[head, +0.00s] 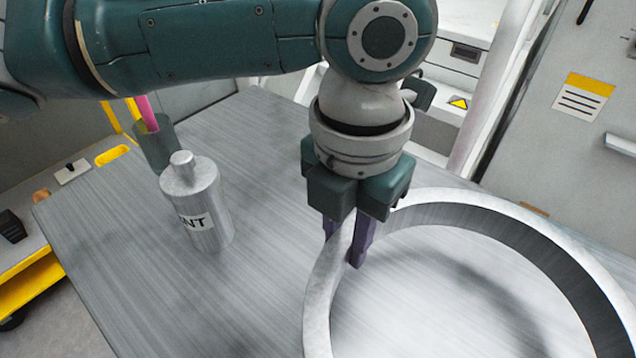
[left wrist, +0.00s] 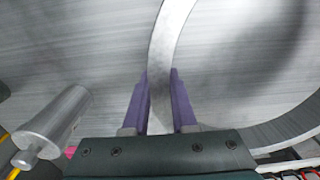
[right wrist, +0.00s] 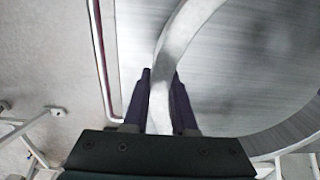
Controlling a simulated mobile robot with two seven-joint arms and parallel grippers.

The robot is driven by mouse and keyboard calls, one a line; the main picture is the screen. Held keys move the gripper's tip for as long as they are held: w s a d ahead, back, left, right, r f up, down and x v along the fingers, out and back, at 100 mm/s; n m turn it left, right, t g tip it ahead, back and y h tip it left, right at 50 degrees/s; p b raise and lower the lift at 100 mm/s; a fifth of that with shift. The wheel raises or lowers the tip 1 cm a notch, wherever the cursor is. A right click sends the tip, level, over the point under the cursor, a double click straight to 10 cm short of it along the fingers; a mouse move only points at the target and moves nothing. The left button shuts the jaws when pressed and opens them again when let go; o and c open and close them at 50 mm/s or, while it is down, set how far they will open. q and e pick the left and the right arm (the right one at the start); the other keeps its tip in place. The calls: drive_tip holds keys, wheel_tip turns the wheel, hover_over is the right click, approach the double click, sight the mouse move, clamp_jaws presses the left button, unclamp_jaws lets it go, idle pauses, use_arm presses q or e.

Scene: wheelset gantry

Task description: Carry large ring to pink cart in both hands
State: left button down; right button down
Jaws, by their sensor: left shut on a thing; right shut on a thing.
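The large ring (head: 318,305) is a wide grey metal hoop at the right of the head view, over the brushed metal table (head: 240,300). My left gripper (head: 348,245) points down and is shut on the ring's wall, one purple finger on each side. The left wrist view shows the ring (left wrist: 165,50) between the fingers of that gripper (left wrist: 160,100). In the right wrist view, my right gripper (right wrist: 162,100) is shut on another part of the ring (right wrist: 178,40). My right gripper is outside the head view. I cannot tell whether the ring touches the table. No pink cart is recognisable.
A silver bottle (head: 205,215) with a label stands on the table left of the ring, before a dark green cup (head: 155,145) holding something pink. A yellow-edged cart or shelf (head: 30,280) is at the far left. A pale rail (right wrist: 100,60) runs beside the table edge.

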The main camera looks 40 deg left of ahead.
sight(342, 277)
use_arm(q)
drive_tip(key=shift+f, duration=0.1)
use_arm(e)
drive_tip(key=shift+f, duration=0.15)
